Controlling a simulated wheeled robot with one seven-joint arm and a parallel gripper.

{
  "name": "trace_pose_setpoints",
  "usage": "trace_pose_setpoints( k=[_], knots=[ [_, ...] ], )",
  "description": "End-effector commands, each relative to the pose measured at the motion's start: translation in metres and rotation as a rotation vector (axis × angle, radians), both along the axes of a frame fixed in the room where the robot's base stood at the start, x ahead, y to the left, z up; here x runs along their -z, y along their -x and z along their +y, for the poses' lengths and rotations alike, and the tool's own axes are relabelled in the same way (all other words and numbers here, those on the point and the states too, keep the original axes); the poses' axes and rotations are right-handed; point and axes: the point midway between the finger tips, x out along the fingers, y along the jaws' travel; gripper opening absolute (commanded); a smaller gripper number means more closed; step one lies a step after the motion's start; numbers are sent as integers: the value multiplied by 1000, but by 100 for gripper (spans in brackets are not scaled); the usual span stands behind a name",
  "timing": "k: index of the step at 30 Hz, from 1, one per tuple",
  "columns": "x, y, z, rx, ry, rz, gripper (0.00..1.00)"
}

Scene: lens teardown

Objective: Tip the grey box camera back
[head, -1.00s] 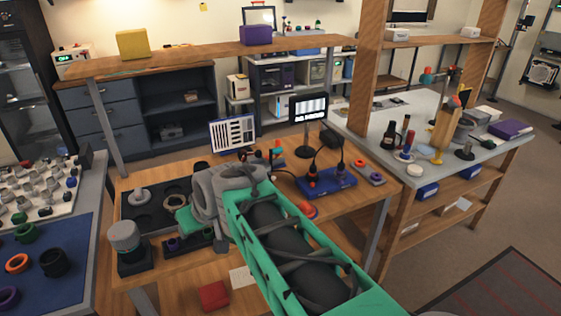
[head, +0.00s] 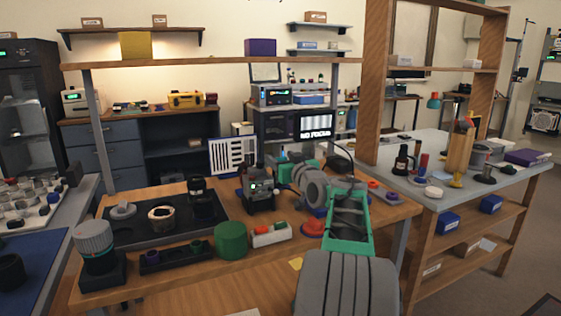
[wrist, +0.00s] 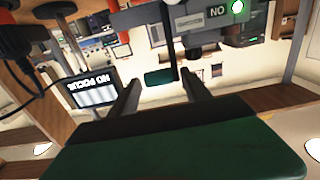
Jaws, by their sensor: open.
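The grey box camera (head: 258,192) stands on the wooden workbench in the head view, with small green lights on its face. It looks upright. My gripper is just right of and behind it at the end of my bent arm, and its fingers are hard to make out there. In the wrist view, which is upside down, my gripper (wrist: 163,88) is open, with its two fingers apart. A dark green block and a dark post show beyond and between them, farther off. I cannot tell whether either finger touches the camera.
A NO FOCUS monitor (head: 316,124) and a striped chart (head: 233,156) stand behind the camera. A green cylinder (head: 231,240) and a white button box (head: 271,234) are in front. A black tray (head: 190,222) lies left. A red-orange round piece (head: 312,228) is beside my arm.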

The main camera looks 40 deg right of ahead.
Motion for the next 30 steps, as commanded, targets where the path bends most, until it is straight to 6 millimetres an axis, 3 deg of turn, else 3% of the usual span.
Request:
trace_pose_setpoints(
  k=[9, 30],
  knots=[
    [0, -7, -1, 0, 0, 1, 56],
    [0, -4, -6, 10, 1, 1, 0]
  ],
)
